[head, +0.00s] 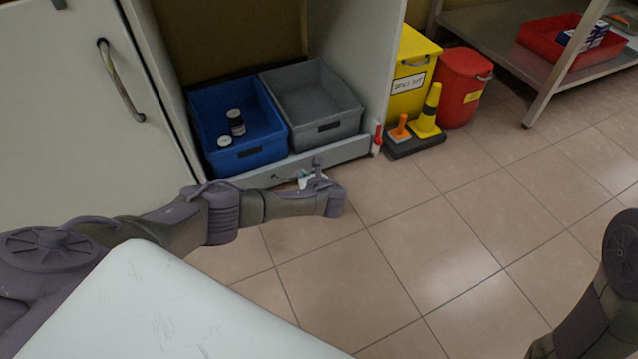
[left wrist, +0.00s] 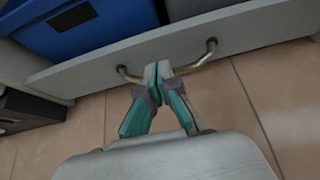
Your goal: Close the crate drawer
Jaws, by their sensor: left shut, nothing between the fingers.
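The crate drawer (head: 345,152) is a low grey drawer at the bottom of the cabinet. It carries a blue crate (head: 270,150) and a grey crate (head: 345,125) side by side. Its curved metal handle (left wrist: 208,50) shows in the left wrist view on the grey front panel (left wrist: 250,32). My left gripper (head: 312,180) is at the drawer front in the head view. In the left wrist view its fingertips (left wrist: 157,70) are together and empty, at the middle of the handle and overlapping it in the picture. Whether they touch the panel is unclear. My right gripper is out of view.
A cabinet door (head: 60,100) stands at the left. The tiled floor (head: 440,240) in front is clear.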

